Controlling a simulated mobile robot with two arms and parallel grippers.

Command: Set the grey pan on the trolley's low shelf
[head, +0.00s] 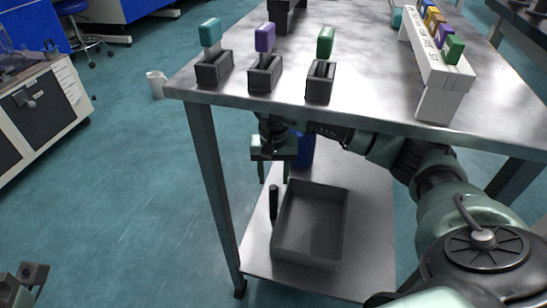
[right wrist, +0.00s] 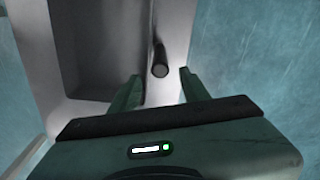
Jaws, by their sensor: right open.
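The grey pan (head: 312,258), an open rectangular tray, sits on the trolley's low shelf (head: 375,225). Its dark handle (head: 273,203) stands at the pan's left side. My right gripper (head: 273,181) is open and empty, fingers pointing down just above the handle. In the right wrist view, the handle (right wrist: 160,62) shows between the two open fingertips (right wrist: 158,76), touching neither that I can see. The pan (right wrist: 95,45) lies to the left there. Part of my left arm shows at the lower left of the head view; its fingers are out of frame.
The trolley's metal top (head: 370,70) overhangs the gripper and bears several dark holders with coloured-handled pieces and a white rack (head: 440,75). A blue object (head: 305,150) stands behind the gripper on the low shelf. A trolley leg (head: 213,190) rises left of the pan.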

